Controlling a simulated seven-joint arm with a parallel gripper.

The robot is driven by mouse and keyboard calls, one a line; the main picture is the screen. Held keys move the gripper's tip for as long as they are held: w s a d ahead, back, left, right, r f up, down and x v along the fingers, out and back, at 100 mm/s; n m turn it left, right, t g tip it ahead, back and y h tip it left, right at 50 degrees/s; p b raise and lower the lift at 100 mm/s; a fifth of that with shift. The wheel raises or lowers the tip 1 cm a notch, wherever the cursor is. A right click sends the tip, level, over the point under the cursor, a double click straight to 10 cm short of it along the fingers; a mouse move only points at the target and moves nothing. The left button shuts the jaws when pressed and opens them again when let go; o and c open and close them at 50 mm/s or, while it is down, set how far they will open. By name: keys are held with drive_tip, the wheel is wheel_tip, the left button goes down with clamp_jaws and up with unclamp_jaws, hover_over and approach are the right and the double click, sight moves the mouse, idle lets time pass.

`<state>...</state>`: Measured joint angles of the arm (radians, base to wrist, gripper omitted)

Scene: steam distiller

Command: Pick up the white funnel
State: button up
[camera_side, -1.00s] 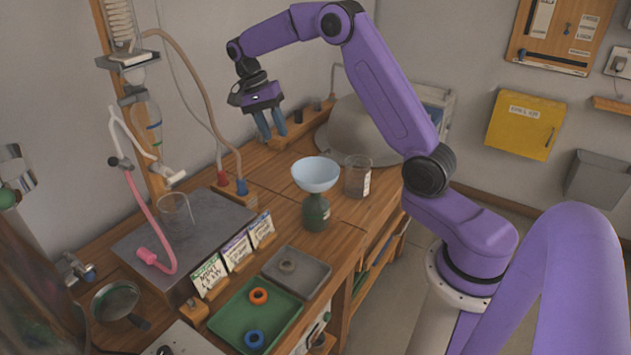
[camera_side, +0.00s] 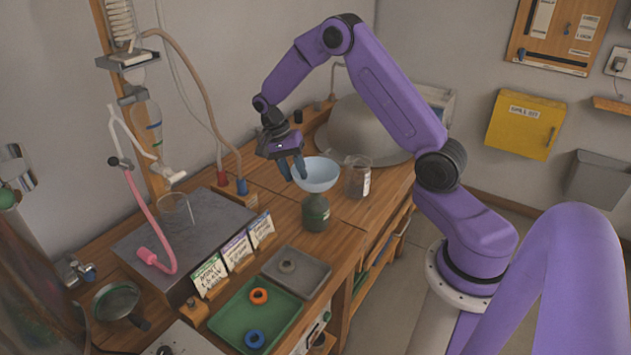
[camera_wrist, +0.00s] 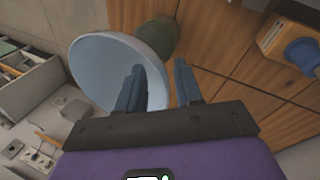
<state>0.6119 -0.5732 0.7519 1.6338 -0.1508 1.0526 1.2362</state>
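The white funnel (camera_side: 320,176), pale bluish-white in this light, sits upright in the mouth of a dark green bottle (camera_side: 316,213) on the wooden bench. My gripper (camera_side: 294,172) is at the funnel's left rim in the side view, fingers pointing down. In the wrist view the funnel (camera_wrist: 105,60) fills the upper left and the bottle (camera_wrist: 163,34) shows behind it. The fingers (camera_wrist: 160,72) are apart, one over the funnel's bowl and one beyond its rim. I cannot tell whether either finger touches the funnel.
A glass beaker (camera_side: 358,178) stands close to the right of the funnel. A large grey dome (camera_side: 362,128) is behind. A grey tray (camera_side: 307,268), a green tray (camera_side: 272,325) with rings, and label cards (camera_side: 236,250) are in front. A dark slab (camera_side: 180,240) lies left.

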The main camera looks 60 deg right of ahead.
drive_tip(key=shift+s+f, duration=0.15)
drive_tip(key=shift+f, duration=0.25)
clamp_jaws()
drive_tip(key=shift+r, duration=0.1)
